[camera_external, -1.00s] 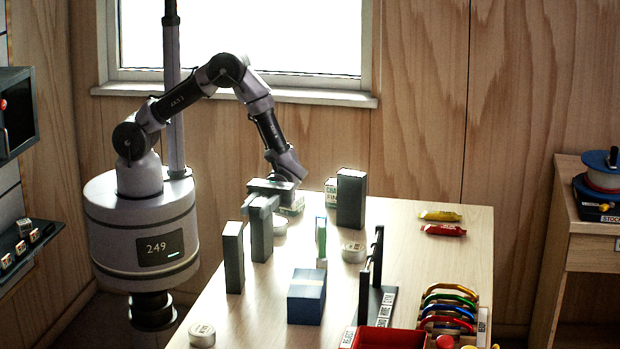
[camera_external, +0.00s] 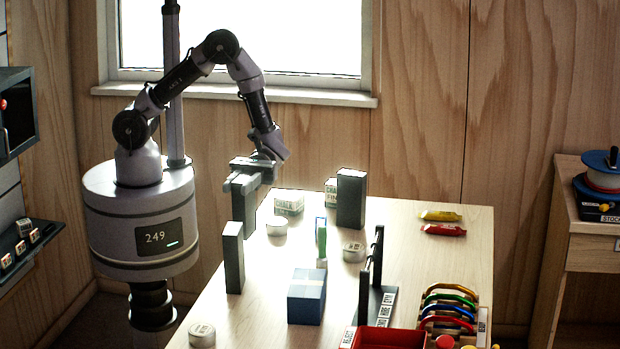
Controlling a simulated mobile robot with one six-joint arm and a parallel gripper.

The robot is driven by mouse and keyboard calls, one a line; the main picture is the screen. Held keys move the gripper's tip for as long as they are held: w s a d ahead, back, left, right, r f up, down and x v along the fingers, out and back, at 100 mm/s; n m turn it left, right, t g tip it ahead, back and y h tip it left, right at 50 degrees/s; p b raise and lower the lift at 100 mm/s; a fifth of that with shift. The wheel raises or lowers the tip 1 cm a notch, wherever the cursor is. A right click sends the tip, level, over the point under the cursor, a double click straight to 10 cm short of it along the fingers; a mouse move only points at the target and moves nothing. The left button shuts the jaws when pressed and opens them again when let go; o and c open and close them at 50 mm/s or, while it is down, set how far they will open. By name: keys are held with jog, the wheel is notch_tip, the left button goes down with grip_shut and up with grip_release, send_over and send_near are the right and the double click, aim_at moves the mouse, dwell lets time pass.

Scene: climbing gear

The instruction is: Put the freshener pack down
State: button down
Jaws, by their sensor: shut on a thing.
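My gripper (camera_external: 243,183) is shut on a tall dark grey pack (camera_external: 246,212), which seems to be the freshener pack; its label cannot be read. The pack hangs upright below the jaws near the table's far left edge, and its lower end appears clear of the tabletop. A similar dark box (camera_external: 234,258) stands upright just in front of it in the picture. Another dark box (camera_external: 351,199) stands further right. The table (camera_external: 408,270) is light wood.
A white block (camera_external: 289,203) and a round white tin (camera_external: 277,226) are right of the held pack. A blue box (camera_external: 306,297), a thin upright item (camera_external: 321,238) and a black rack (camera_external: 371,276) stand mid-table. Bare wood shows between the things and toward the far right.

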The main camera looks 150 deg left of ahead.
jog(key=s+d+p, duration=0.1)
jog(key=s+d, duration=0.1)
jog(key=s, duration=0.7)
jog(key=w+d+r+n+t+y+b, duration=0.1)
jog(key=w+r+n+t+y, duration=0.25)
jog(key=w, duration=0.95)
jog(key=w+d+r+n+t+y+b, duration=0.1)
jog(key=w+r+n+t+y+b, duration=0.3)
jog(key=w, duration=1)
jog(key=w+a+f+m+g, duration=0.2)
jog(key=w+f, duration=0.2)
jog(key=w, duration=1.1)
jog(key=shift+w+a+f, duration=0.15)
jog(key=shift+w+a, duration=0.05)
jog(key=shift+w, duration=0.1)
jog(key=shift+g+h+b, duration=0.25)
jog(key=shift+b, duration=0.1)
jog(key=c, duration=1.5)
grip_release()
jog(key=shift+f, duration=0.2)
jog(key=o, duration=0.5)
jog(key=shift+r, duration=0.1)
jog(key=shift+c, duration=0.2)
